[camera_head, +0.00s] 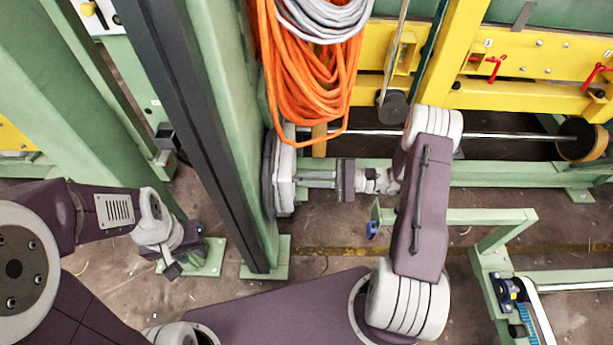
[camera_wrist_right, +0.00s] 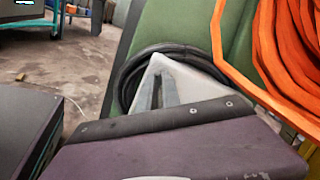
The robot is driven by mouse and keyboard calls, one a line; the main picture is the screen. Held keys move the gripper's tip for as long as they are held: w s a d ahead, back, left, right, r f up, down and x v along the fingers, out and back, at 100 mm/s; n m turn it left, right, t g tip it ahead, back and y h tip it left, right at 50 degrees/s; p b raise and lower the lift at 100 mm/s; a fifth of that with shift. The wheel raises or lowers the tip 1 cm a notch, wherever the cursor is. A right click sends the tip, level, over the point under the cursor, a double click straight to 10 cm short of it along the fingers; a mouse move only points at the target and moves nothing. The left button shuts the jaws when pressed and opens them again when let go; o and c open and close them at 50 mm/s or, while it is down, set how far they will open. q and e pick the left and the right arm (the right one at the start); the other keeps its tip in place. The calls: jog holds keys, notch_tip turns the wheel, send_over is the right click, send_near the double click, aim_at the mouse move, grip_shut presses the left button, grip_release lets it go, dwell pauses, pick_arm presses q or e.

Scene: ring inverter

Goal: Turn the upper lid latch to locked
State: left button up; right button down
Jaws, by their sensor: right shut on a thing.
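A pale grey box (camera_head: 284,172) is fixed to the side of the green column in the head view. Its pale face (camera_wrist_right: 185,85) also shows in the right wrist view. My right gripper (camera_head: 308,179) reaches this face from the right and is shut on the lid latch there. The latch is mostly hidden by the gripper, so its turn angle cannot be told. My left gripper (camera_head: 174,268) hangs low on the left side of the column, away from the box. Its fingers are too small to tell whether they are open.
Orange cable coils (camera_head: 305,75) hang just above the box and also show in the right wrist view (camera_wrist_right: 285,50). A black hose (camera_wrist_right: 130,75) loops beside the box. The green column (camera_head: 225,110) stands between my grippers. A yellow frame (camera_head: 480,95) with a metal bar lies behind.

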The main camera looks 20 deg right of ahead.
jog(key=shift+f+n, duration=0.15)
jog(key=shift+n, duration=4.95)
jog(key=c, duration=1.5)
grip_release()
jog(key=shift+c, duration=0.2)
